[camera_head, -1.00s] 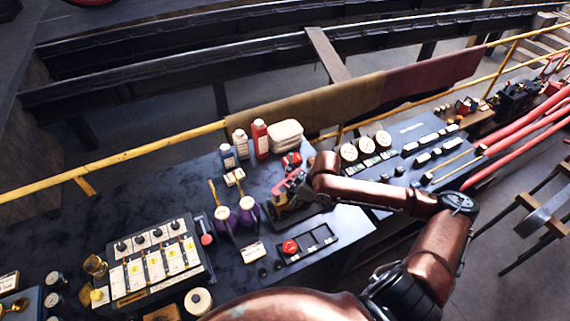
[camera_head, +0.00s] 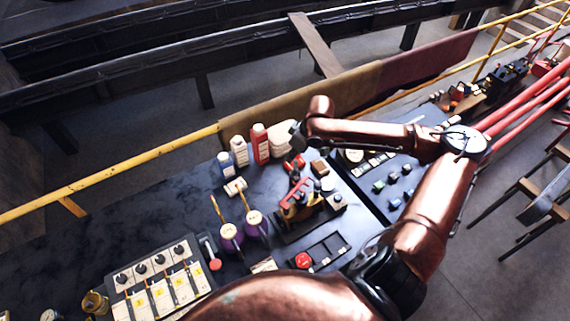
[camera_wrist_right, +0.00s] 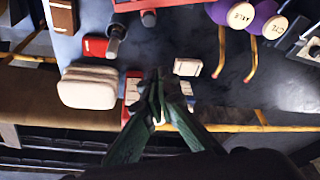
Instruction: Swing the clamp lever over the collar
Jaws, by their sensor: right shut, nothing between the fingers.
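The clamp fixture (camera_head: 300,212) stands on the dark bench, with a yellow and black body and a red bar that looks like the clamp lever (camera_head: 296,192) lying slanted across its top. I cannot make out the collar apart from the body. In the right wrist view only a red edge (camera_wrist_right: 128,5), probably the same fixture, shows at the top. My right gripper (camera_head: 297,138) is behind and above the fixture, near the folded cloths and clear of the lever. In the right wrist view its fingers (camera_wrist_right: 158,100) are together and empty. My left gripper is not in view.
White folded cloths (camera_head: 280,136) and a red bottle (camera_head: 260,143) stand behind the fixture. A yellow rail (camera_head: 130,169) runs behind the bench.

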